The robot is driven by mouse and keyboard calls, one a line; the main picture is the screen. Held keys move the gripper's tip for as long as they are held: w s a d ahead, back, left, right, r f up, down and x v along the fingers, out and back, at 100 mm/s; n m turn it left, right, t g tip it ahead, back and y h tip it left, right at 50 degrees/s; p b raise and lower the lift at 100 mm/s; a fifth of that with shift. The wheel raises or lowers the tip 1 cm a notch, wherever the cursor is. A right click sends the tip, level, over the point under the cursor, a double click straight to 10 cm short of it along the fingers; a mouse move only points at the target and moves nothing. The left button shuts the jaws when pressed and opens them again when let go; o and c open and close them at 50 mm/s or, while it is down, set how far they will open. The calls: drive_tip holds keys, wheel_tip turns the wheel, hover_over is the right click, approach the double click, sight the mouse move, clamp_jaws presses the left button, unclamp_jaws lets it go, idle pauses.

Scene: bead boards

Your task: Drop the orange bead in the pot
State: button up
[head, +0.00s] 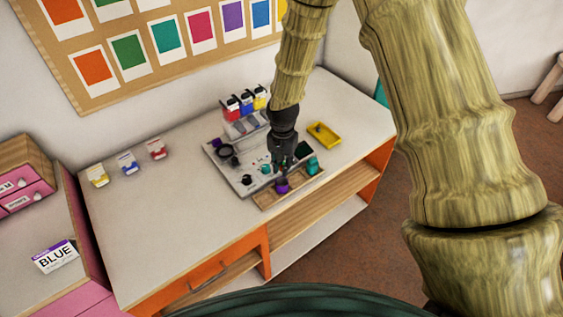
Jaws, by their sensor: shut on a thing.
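My gripper (283,178) points down over the front of the grey board (222,168) on the table. It is shut on a small purple thing, which looks like a bead (282,187), at its fingertips above the shallow wooden tray (264,199). I cannot tell whether that thing touches the tray. I see no orange bead; the fingers could hide something small. A teal piece (312,165) is at the right end of the tray. A round black piece (226,150) on the board is open or ring-like; I cannot tell whether it is the pot.
A yellow tray (323,135) lies right of the board. Small red, blue and yellow boxes (246,101) stand behind it. Three small containers (128,163) stand at the table's back left. The white table top (180,220) is clear at front left.

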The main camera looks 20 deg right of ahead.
drive_tip(key=shift+f+b, duration=1.45)
drive_tip(key=shift+f, duration=1.35)
drive_tip(key=shift+f, duration=0.2)
idle(0.8)
drive_tip(key=o, duration=1.2)
drive_tip(key=shift+c, duration=0.2)
drive_tip(key=shift+r+p, duration=0.15)
drive_tip(key=shift+p, duration=0.15)
wheel_tip(320, 180, up, 8)
drive_tip(key=p, duration=0.4)
drive_tip(key=shift+p, duration=0.4)
drive_tip(key=shift+f, duration=0.2)
